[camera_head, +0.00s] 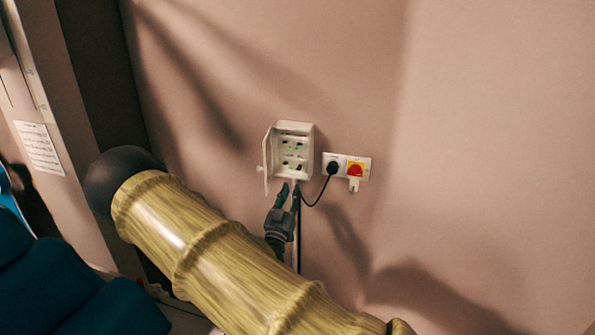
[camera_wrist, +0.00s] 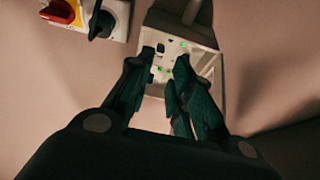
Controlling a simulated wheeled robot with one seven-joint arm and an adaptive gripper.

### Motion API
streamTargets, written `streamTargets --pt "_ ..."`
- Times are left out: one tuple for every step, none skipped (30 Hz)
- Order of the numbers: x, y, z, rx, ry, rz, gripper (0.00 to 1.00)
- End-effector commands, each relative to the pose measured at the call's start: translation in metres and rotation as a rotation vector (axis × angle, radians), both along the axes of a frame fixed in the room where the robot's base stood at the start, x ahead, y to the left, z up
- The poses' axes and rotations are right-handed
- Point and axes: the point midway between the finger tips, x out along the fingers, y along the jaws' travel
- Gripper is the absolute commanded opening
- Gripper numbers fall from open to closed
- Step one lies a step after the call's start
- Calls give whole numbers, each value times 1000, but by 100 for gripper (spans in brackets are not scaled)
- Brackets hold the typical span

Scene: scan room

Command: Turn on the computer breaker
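The breaker box (camera_head: 306,133) is a small pale wall box with its door (camera_head: 267,160) swung open to the left. Inside are two rows of dark switches with green lights. In the wrist view the box (camera_wrist: 203,58) appears upside down, with a dark switch (camera_wrist: 160,47) and several green lights. Labels are too small to read, so I cannot tell which is the computer breaker. My gripper (camera_head: 290,187) is just below the box's lower edge, pointing up at it. In the wrist view my gripper (camera_wrist: 160,72) has its dark fingers apart, with nothing between them. The fingers hide part of the panel.
To the right of the box is a white wall plate with a black plug (camera_head: 333,168) and a red-and-yellow rotary switch (camera_head: 355,169). A black cable hangs from the plug. The wall farther right is bare. A dark blue padded object (camera_head: 60,285) is at the lower left.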

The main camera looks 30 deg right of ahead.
Motion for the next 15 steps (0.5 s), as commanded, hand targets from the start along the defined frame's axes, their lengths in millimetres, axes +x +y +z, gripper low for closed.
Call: streamTargets --pt "4 -5 7 -2 0 1 21" --pt "7 -9 8 -2 1 0 21" --pt "12 -14 11 -1 2 0 21" --pt "14 -17 13 -2 1 0 21" --pt "17 -21 15 -1 2 0 21" --pt "22 -25 17 -1 3 1 21" --pt "24 -29 19 -1 2 0 21" --pt "27 -32 21 -1 1 -1 21" --pt "31 -37 23 0 2 1 21" --pt "34 -39 25 1 2 1 21" --pt "36 -43 26 0 2 1 21" --pt "39 -46 28 -1 2 0 21" --pt "41 -49 29 0 1 0 21" --pt "43 -51 30 1 2 0 21" --pt "45 -54 31 1 2 0 21"
